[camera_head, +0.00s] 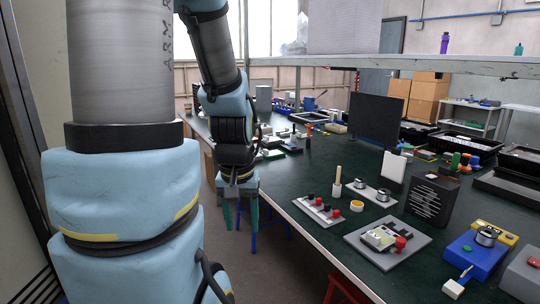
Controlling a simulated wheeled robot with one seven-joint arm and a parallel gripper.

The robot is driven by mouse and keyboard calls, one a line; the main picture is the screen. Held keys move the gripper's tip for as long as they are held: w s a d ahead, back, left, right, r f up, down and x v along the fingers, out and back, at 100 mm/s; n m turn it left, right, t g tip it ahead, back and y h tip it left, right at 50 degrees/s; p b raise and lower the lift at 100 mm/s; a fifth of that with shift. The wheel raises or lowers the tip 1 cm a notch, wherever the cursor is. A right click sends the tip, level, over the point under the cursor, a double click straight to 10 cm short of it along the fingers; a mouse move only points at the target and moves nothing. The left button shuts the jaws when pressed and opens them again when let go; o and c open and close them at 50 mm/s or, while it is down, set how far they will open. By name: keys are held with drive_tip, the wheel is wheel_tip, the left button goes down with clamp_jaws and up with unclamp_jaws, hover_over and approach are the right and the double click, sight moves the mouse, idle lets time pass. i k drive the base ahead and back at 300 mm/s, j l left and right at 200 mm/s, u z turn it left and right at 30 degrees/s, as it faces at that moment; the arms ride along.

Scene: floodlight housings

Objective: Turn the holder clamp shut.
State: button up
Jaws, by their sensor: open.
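My gripper (240,212) hangs fingers down off the left edge of the green-topped table (330,243). Its two teal fingers are apart, with nothing seen between them. A light holder (379,237) with a red knob (400,242) sits on a grey base plate (372,262) near the table's front edge. I take this for the holder with its clamp, but the clamp's position is too small to tell. My gripper is well to the left of it and not touching it.
A board with black and red knobs (318,211) lies left of the holder. A black ribbed housing (431,199) stands behind it. A blue block (474,256) and a white-handled tool (457,283) are at right. A shelf (420,65) overhangs the table's back.

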sight(400, 242)
drive_tip(key=z, duration=0.95)
